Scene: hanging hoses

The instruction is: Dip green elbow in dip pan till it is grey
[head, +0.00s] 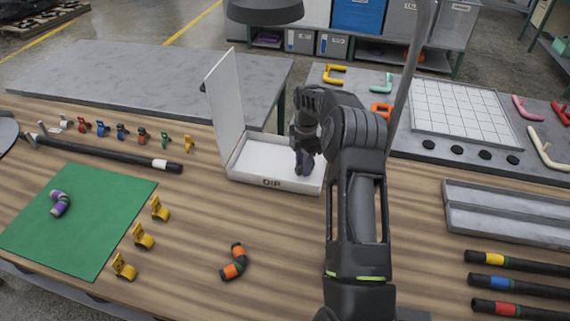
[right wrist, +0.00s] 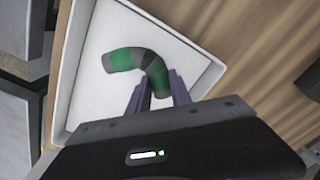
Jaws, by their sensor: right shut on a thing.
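The dip pan (head: 255,183) is a shallow white box marked DIP, with a tall white panel (head: 225,100) standing along its left side. My right gripper (head: 304,170) is over the right part of the pan, pointing down. In the right wrist view the gripper (right wrist: 160,85) is shut on the green elbow (right wrist: 122,59), a bent tube with green sections and dark grey bands and end. The elbow is over the pan's white floor (right wrist: 102,28); I cannot tell whether it touches it. The elbow is hidden in the head view. My left gripper is out of view.
An orange elbow (head: 234,262) lies in front of the pan. A purple elbow (head: 60,203) lies on a green mat (head: 100,205). Yellow clips (head: 142,237) stand beside the mat. A black hose (head: 110,152) lies at left. Banded hoses (head: 515,286) lie at right, near a grey tray (head: 500,222).

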